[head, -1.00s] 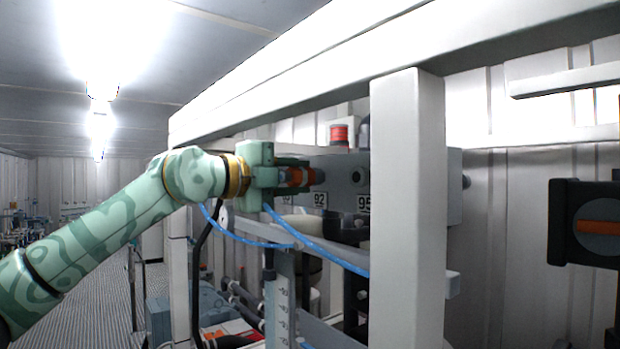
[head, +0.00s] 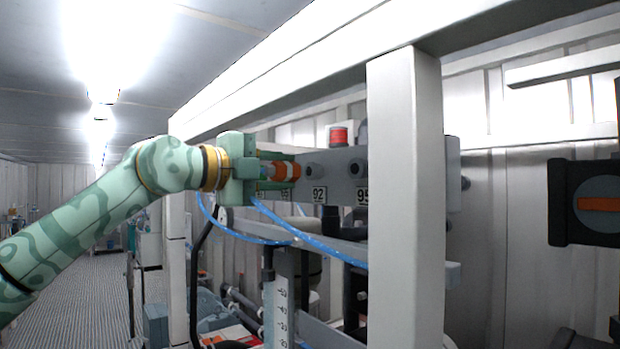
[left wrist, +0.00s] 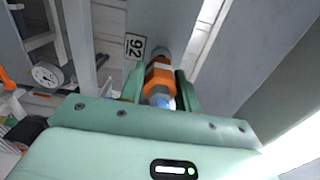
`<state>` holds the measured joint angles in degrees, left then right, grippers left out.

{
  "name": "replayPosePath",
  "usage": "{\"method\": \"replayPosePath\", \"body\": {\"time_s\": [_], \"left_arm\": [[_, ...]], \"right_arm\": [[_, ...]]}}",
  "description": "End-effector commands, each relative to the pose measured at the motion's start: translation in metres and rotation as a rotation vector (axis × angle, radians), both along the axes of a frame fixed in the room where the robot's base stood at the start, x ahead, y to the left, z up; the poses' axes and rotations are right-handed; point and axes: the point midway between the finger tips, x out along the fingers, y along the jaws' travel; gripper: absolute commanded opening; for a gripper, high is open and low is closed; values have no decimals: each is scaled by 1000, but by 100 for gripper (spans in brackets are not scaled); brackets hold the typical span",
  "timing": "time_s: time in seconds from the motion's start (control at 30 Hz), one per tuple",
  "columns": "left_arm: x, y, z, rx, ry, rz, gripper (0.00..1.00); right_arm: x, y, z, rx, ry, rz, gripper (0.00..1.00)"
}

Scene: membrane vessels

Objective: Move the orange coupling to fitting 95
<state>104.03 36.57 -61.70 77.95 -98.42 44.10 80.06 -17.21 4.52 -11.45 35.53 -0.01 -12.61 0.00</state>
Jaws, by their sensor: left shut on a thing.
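My left gripper (head: 284,171) is shut on the orange coupling (head: 287,171), beside the grey manifold bar. The coupling, orange with a pale band, also shows between the fingers in the left wrist view (left wrist: 158,76). A bare grey stub (head: 313,170) above label 92 stands just right of the coupling. I cannot tell whether the coupling is clear of every stub. Fitting 95 (head: 357,169) is a grey stub farther right, above label 95 (head: 362,196); the white post partly hides it. My right gripper is not in view.
A thick white post (head: 405,200) stands in front of the bar's right part. Blue hoses (head: 310,240) sag from near my gripper to behind the post. A red-capped part (head: 338,136) stands above the bar. A dark box with an orange bar (head: 597,205) is at far right.

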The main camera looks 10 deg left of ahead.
Motion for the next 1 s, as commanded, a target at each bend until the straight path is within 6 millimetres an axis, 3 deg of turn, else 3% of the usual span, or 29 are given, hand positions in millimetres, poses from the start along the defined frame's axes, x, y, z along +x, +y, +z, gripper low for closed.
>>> {"method": "replayPosePath", "body": {"time_s": [0.6, 1.0], "left_arm": [[-18, 17, 0, -1, -2, 0, 0], [-20, 20, 1, 0, -1, 0, 0]], "right_arm": [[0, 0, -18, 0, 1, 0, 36], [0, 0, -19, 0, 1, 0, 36]]}}
